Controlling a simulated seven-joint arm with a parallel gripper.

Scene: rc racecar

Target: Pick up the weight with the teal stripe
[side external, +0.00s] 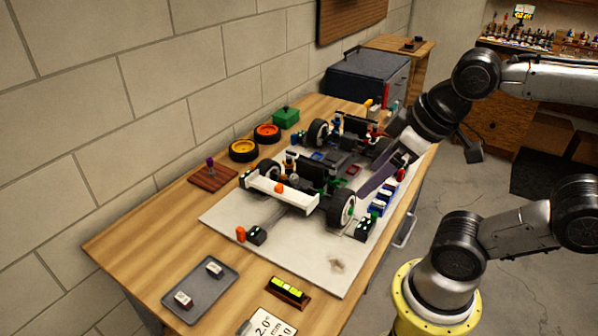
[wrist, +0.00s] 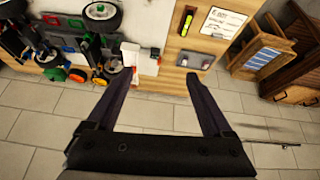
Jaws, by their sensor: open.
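A grey tray (side external: 205,293) at the near left end of the table holds two small weights: one with a pale top and a reddish mark (side external: 183,300), and another with a pale top and dark sides (side external: 214,268). I cannot make out a teal stripe on either. The tray also shows in the wrist view (wrist: 194,54), at the table edge, with its weights small and blurred. My gripper (wrist: 161,74) has its two dark purple fingers wide apart with nothing between them. In the side view my gripper (side external: 378,180) is over the right side of the car, far from the tray.
A racecar (side external: 282,192) with large wheels stands on a pale mat (side external: 310,262). Small dark blocks (side external: 256,235) lie around it. A yellow level (side external: 288,290) and a printed card (side external: 268,325) are right of the tray. A wall runs along the table's back.

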